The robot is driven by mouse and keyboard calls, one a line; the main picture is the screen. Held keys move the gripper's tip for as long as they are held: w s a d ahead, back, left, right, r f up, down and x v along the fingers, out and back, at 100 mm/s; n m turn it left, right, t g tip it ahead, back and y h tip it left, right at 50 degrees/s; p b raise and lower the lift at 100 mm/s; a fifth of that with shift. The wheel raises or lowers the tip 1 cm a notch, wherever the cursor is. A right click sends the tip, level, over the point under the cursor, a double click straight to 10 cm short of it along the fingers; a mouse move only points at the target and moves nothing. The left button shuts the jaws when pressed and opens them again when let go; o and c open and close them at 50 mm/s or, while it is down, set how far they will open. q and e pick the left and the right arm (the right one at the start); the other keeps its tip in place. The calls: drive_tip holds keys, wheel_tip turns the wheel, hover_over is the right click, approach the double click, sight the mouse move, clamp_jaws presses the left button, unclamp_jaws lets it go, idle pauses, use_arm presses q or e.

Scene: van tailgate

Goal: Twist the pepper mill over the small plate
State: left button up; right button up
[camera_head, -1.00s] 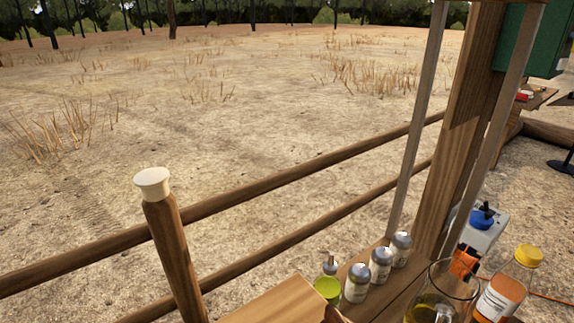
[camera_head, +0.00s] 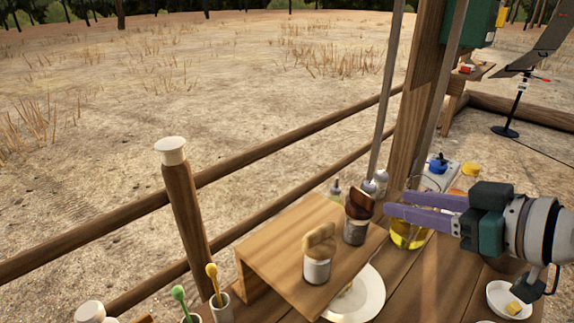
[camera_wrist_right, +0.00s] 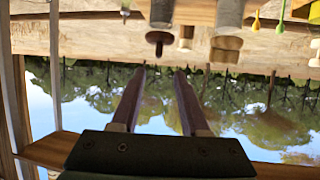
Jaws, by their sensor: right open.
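Two mills stand upright on a raised wooden shelf: one with a dark brown top (camera_head: 357,205), and one with a pale wooden top (camera_head: 319,243) nearer me. I cannot tell for certain which is the pepper mill. A small white plate (camera_head: 494,301) with a yellow cube on it is at the lower right. My right gripper (camera_head: 387,212), with violet fingers, comes in from the right and is open, its tips just right of the dark-topped mill and apart from it. In the right wrist view its fingers (camera_wrist_right: 164,72) are spread with nothing between them. My left gripper is not in view.
A larger white plate (camera_head: 373,301) is partly hidden by the shelf (camera_head: 278,262). A glass jug of yellow liquid (camera_head: 408,238) stands behind my right fingers. Cups with green and yellow utensils (camera_head: 211,270) are at the lower left. Wooden rails (camera_head: 262,148) run behind.

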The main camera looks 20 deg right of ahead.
sight(364, 193)
drive_tip(key=b+x, duration=0.2)
drive_tip(key=x, duration=0.6)
drive_tip(key=shift+d, duration=0.2)
drive_tip(key=shift+x, duration=0.8)
drive_tip(key=shift+r, duration=0.1)
drive_tip(key=shift+c, duration=1.4)
clamp_jaws()
